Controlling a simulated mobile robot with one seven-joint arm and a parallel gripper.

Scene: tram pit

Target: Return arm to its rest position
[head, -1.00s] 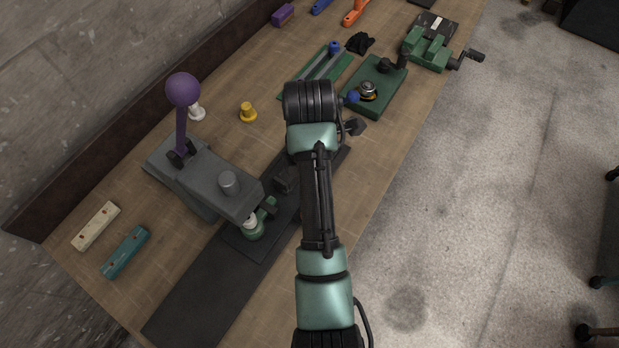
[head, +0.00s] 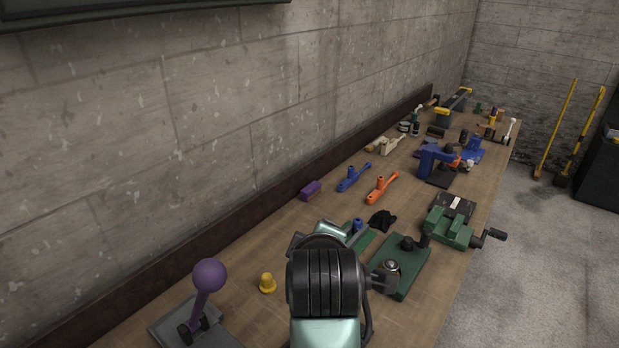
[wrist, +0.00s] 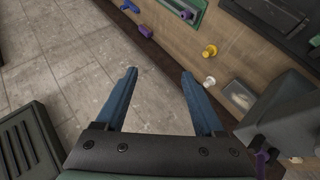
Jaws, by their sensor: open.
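My gripper shows in the wrist view (wrist: 160,95), with its two blue fingers spread wide apart and nothing between them. Past the fingertips lie the bench edge and the concrete wall surface. In the head view my arm rises at the bottom centre, folded over the wooden bench (head: 330,222); the gripper's fingers are hidden there. A green fixture plate (head: 412,272) stands just right of my arm. A yellow knob piece (head: 267,283) stands to its left.
A purple-balled lever (head: 209,276) stands upright at lower left. A green vise (head: 452,226), blue (head: 354,178) and orange (head: 382,188) tools, and a purple block (head: 310,190) lie further along. The concrete wall runs along the left; open floor (head: 530,270) lies right.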

